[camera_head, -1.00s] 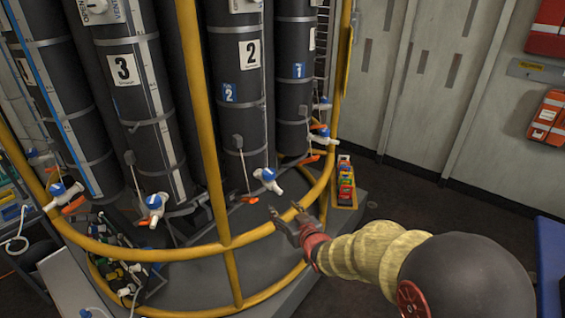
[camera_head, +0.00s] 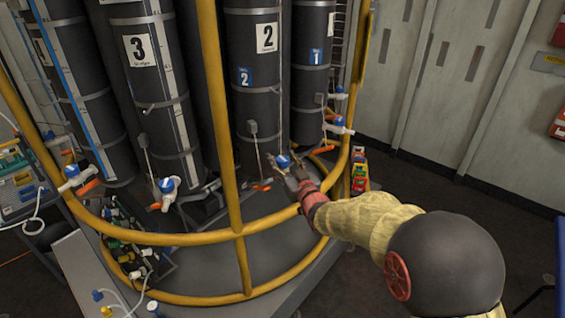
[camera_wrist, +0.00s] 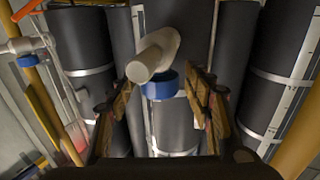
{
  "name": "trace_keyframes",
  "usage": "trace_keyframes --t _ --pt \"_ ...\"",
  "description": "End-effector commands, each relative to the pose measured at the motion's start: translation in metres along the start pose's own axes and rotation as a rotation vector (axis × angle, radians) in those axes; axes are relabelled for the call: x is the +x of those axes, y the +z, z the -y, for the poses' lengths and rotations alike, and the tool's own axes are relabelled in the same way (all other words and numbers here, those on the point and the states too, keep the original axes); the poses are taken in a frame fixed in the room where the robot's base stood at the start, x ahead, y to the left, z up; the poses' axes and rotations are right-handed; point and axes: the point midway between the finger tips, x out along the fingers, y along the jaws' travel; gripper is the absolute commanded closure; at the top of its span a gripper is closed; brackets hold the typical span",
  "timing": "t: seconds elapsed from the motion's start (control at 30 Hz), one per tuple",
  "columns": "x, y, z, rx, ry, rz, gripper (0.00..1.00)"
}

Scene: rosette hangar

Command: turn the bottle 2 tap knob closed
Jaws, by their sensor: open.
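Bottle 2 (camera_head: 257,100) is a tall dark cylinder with a white "2" label. The blue knob (camera_head: 284,160) of its white tap shows low in front of it. My gripper (camera_head: 276,172) is at this tap and partly hides it. In the wrist view, the white tap body (camera_wrist: 153,52) and its blue knob (camera_wrist: 160,86) appear between the two fingers. My gripper (camera_wrist: 161,94) is open, one finger to each side of the knob, with gaps visible. I cannot tell how deep the knob sits between the fingertips.
A yellow rail (camera_head: 190,239) with an upright post (camera_head: 222,120) curves in front of the bottles. The bottle 3 tap (camera_head: 167,185) is to the left, another tap (camera_head: 338,124) to the right. Coloured items (camera_head: 360,170) stand on the base at right.

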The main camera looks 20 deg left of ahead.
Motion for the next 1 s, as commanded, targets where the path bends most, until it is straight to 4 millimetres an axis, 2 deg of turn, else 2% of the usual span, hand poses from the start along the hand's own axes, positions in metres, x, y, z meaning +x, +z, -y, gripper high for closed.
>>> trace_keyframes --t 0.27,1.0 --pt "0.0012 -0.0005 -0.0001 0.000 0.000 0.000 0.50" --pt "0.0010 -0.0002 -0.0002 0.000 0.000 0.000 0.92"
